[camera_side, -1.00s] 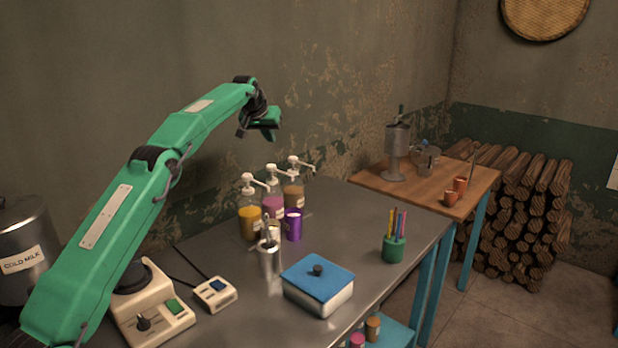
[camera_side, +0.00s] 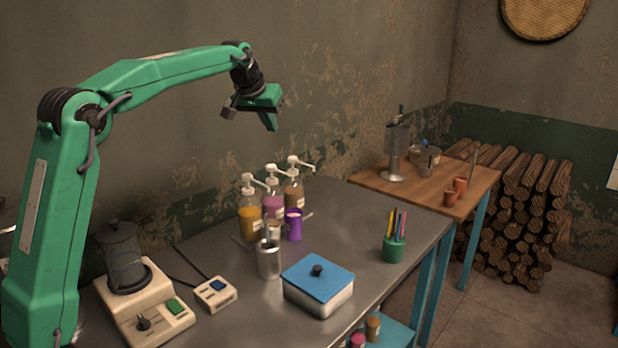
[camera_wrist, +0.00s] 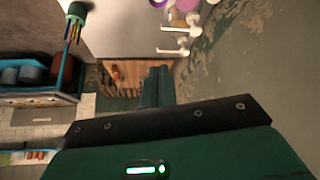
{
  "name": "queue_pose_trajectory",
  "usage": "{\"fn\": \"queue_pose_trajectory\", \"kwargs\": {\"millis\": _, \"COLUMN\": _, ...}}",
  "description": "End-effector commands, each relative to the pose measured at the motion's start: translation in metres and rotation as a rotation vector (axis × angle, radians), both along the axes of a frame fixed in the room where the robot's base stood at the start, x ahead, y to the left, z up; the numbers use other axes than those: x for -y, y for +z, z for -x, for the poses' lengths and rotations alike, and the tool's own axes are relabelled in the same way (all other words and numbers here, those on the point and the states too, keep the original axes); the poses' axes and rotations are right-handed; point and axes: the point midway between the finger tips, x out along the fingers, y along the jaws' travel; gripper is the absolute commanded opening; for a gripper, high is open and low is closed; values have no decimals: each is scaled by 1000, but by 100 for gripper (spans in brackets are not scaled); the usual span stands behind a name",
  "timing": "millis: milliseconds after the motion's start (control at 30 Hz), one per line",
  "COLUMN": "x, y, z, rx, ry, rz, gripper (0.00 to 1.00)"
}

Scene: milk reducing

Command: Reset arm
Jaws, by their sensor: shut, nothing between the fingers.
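My green gripper (camera_side: 272,122) hangs in the air above the back of the metal table, higher than the pump bottles and apart from everything. It is shut and empty. In the wrist view its fingers (camera_wrist: 158,86) show close together in the middle. My arm is bent at the elbow, rising at the left of the side view and reaching right. A dark jug (camera_side: 122,262) stands on the cream appliance (camera_side: 150,310) at the front left, beside my arm. The cold milk container at the far left is mostly hidden behind my arm.
Several pump bottles (camera_side: 250,222) and a purple cup (camera_side: 293,224) stand below my gripper. A metal cup (camera_side: 268,260), a blue-lidded box (camera_side: 318,285) and a green pen pot (camera_side: 394,250) stand on the metal table. A wooden table (camera_side: 425,184) stands behind. The air around my gripper is clear.

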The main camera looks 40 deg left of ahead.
Motion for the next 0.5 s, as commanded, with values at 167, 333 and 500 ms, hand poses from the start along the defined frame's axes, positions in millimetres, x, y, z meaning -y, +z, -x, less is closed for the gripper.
{"fn": "queue_pose_trajectory", "kwargs": {"millis": 167, "x": 29, "y": 8, "z": 39, "rx": -12, "ry": -40, "rz": -3, "gripper": 0}}
{"fn": "queue_pose_trajectory", "kwargs": {"millis": 333, "x": 53, "y": 9, "z": 78, "rx": -24, "ry": -76, "rz": -5, "gripper": 0}}
{"fn": "queue_pose_trajectory", "kwargs": {"millis": 500, "x": 75, "y": 4, "z": 120, "rx": -36, "ry": -112, "rz": -7, "gripper": 0}}
